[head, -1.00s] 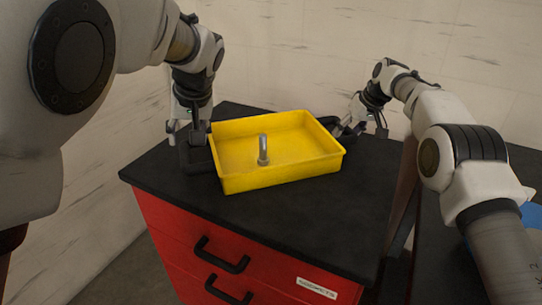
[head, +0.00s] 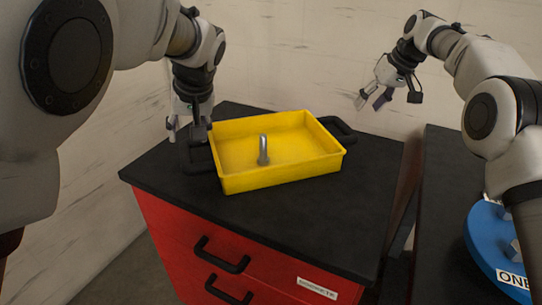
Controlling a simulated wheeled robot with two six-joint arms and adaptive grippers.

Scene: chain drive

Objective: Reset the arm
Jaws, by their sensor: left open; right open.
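My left gripper (head: 187,133) is at the left side of the yellow tray (head: 270,180), close by its black left handle (head: 197,157). The fingers point down and are open; whether they touch the handle I cannot tell. My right gripper (head: 370,102) is open and empty, raised in the air to the right of and above the tray's black right handle (head: 340,129). The tray rests on the black top of the red cabinet. A grey metal pin (head: 263,150) stands upright inside the tray.
The red drawer cabinet (head: 165,225) has black drawer handles (head: 222,254) and a white label (head: 317,287). At the right, a dark table holds a blue round object (head: 484,243) marked "ONE". The black top (head: 290,212) in front of the tray is clear.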

